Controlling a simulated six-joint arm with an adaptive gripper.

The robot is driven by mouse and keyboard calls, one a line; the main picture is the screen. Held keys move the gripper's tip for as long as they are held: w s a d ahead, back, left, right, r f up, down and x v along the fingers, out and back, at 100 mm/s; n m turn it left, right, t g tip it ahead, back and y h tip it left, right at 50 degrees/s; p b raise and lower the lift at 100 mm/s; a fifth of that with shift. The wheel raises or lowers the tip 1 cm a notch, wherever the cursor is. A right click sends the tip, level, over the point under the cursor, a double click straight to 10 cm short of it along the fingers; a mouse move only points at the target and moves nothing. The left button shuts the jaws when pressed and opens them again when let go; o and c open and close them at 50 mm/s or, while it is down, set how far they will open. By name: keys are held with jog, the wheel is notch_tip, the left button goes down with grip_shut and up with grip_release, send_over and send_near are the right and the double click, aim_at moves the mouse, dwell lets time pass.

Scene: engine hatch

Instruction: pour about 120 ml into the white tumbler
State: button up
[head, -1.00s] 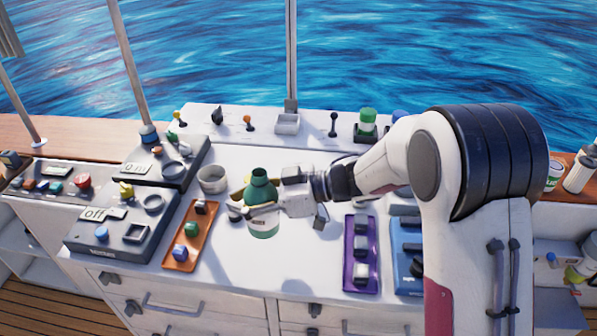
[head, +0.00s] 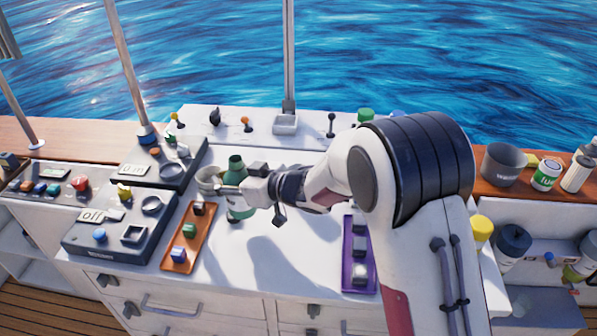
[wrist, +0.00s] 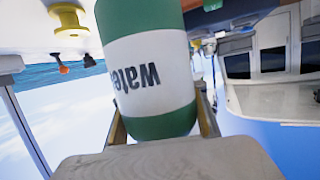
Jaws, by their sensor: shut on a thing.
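The green bottle (head: 237,170) is held in my gripper (head: 234,190) above the white counter and looks roughly upright in the head view. In the wrist view the bottle (wrist: 150,75) fills the middle between the fingers, with a white band reading "water" upside down. The pale tumbler (head: 207,182) stands on the counter just left of the bottle, partly hidden by the bottle and gripper. I cannot see into the tumbler clearly, and no stream of liquid shows.
An orange tray (head: 177,264) with small blocks lies in front left. Dark switch panels (head: 118,235) stand further left. A purple tray (head: 347,270) lies to the right. The middle of the counter (head: 300,235) is clear.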

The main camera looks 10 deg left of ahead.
jog(key=w+d+f+m+t+h, duration=0.1)
jog(key=w, duration=0.1)
jog(key=w+d+f+m+t+h, duration=0.1)
jog(key=w+d+t, duration=0.1)
jog(key=w, duration=0.1)
jog(key=w+d+f+m+t+h, duration=0.1)
jog(key=w+f+m, duration=0.1)
jog(key=shift+w+d, duration=0.3)
jog(key=shift+d, duration=0.1)
jog(key=shift+r+m, duration=0.1)
jog(key=shift+m, duration=0.2)
